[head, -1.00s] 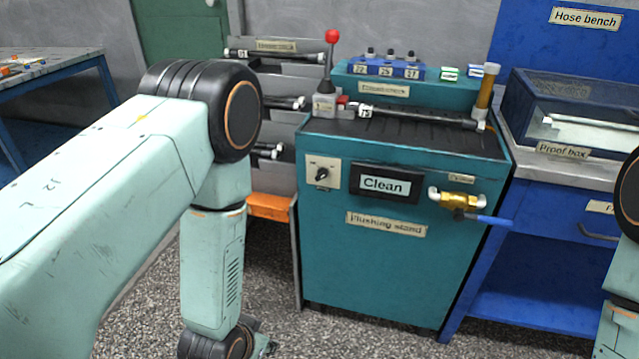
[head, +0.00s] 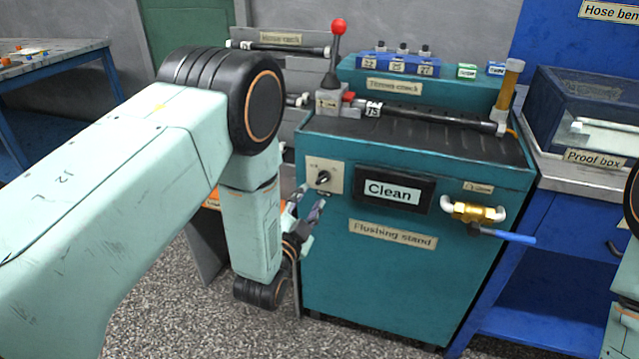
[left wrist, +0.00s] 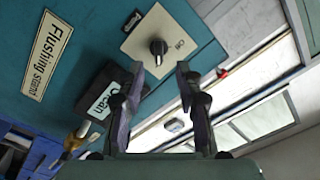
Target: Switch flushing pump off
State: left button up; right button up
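My left gripper (head: 306,205) is just below and left of the knob plate. It is open and empty, with both fingers spread in the left wrist view (left wrist: 160,75). The display (head: 393,190) beside the knob reads "Clean". The right gripper is out of sight; only a bit of that arm shows at the right edge.
A brass valve with a blue handle (head: 508,236) sticks out of the stand's front right. A red-knobbed lever (head: 336,55) and a black hose (head: 430,117) are on top. A proof box (head: 590,110) stands at right. A worktable (head: 50,60) is at far left.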

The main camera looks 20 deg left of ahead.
aim_at(320, 182)
pick_arm(q)
jog(key=w+b, duration=0.1)
jog(key=w, duration=0.4)
jog(key=shift+w+d+f+b, duration=0.15)
jog(key=shift+w+f+b, duration=0.05)
jog(key=shift+b, duration=0.2)
jog(key=shift+w+r, duration=0.2)
jog(key=shift+w, duration=0.55)
jog(key=shift+w+f, duration=0.1)
grip_shut()
